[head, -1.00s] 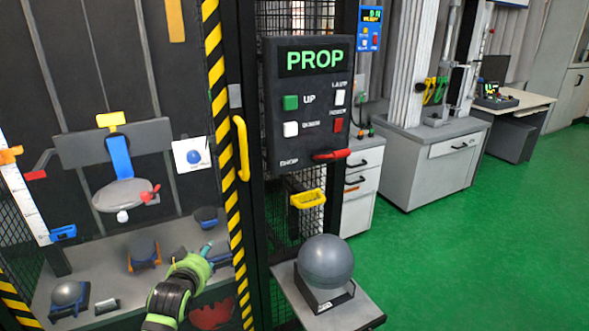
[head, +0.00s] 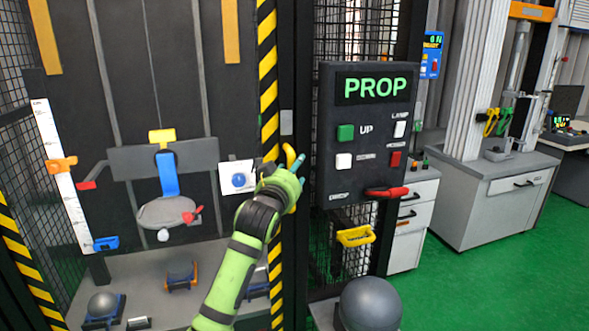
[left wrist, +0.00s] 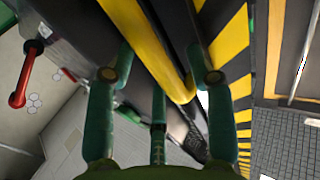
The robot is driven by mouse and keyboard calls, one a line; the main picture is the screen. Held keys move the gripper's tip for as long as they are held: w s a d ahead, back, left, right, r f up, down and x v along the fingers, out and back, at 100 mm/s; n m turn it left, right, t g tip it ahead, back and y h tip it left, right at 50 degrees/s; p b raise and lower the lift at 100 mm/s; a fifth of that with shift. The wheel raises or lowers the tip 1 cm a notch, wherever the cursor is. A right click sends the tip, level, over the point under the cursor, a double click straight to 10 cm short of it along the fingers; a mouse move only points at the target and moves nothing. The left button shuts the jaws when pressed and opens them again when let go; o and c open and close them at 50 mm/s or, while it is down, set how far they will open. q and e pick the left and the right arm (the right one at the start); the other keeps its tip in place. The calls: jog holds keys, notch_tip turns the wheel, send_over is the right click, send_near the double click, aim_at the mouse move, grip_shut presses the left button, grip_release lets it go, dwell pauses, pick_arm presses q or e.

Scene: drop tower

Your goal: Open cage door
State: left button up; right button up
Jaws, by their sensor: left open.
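The cage door's yellow handle (head: 289,155) shows beside the black-and-yellow striped upright (head: 267,75), partly hidden by my left gripper. My left gripper (head: 292,172) is at the handle, with its green fingers open. In the left wrist view the handle (left wrist: 150,45) runs between the spread fingers of my left gripper (left wrist: 163,65). I cannot tell whether the fingers touch it. The door looks shut. My right gripper is not in view.
The black control panel (head: 370,130) with its red lever (head: 386,192) is just right of the handle. A grey ball (head: 370,303) rests below it. Inside the cage are a carriage (head: 165,212) and several small parts on the floor. Green floor is clear at right.

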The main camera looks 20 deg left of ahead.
pick_arm(q)
jog(key=shift+w, duration=0.4)
grip_shut()
jog(key=shift+d, duration=0.1)
